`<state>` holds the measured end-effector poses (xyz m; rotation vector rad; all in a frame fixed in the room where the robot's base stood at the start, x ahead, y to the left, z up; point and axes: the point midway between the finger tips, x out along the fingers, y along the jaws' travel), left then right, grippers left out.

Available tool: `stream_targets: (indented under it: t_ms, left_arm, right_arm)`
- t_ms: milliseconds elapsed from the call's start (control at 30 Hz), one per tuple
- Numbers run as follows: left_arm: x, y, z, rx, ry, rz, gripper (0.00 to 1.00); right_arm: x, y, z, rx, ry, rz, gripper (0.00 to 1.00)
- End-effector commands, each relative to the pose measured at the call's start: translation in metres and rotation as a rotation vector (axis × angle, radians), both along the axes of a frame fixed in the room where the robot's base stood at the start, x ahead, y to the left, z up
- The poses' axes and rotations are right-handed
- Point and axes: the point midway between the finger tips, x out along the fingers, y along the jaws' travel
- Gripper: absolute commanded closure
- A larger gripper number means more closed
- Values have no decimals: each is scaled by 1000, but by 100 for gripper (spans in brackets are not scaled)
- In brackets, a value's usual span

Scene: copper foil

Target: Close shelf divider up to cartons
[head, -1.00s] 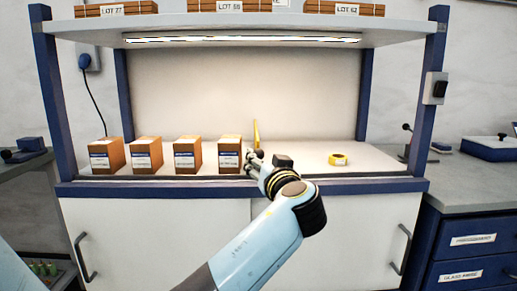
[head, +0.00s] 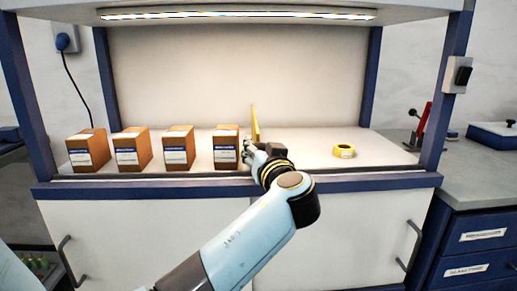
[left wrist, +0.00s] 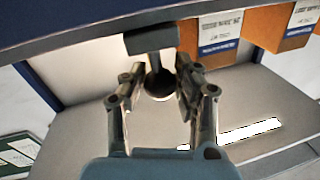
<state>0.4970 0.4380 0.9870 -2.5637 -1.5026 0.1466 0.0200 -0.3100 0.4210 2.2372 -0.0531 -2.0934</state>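Several brown cartons (head: 177,148) with white and blue labels stand in a spaced row on the left half of the shelf. An upright yellow divider (head: 255,122) stands just right of the rightmost carton (head: 225,147). My left gripper (head: 250,153) is in front of the divider's lower part, close to that carton's right side; contact is unclear. In the left wrist view, my left gripper (left wrist: 157,75) has its fingers spread, with a dark block and short post between and beyond them. Cartons (left wrist: 210,40) show at upper right. My right gripper is out of view.
A yellow tape roll (head: 343,151) lies on the right of the shelf, with bare shelf between it and my gripper. Blue posts (head: 30,110) and a lit upper shelf (head: 240,16) frame the bay. A blue front edge (head: 380,182) runs below.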

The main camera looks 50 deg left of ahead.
Motion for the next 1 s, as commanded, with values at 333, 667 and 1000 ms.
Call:
stream_targets:
  t_ms: [333,667,1000]
  left_arm:
    - [0,0,0,0,0,0,100]
    - [-10,9,-1,3,0,3,100]
    - [-24,20,0,0,1,1,100]
  right_arm:
    - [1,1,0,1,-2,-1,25]
    - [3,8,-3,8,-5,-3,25]
    - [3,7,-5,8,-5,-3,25]
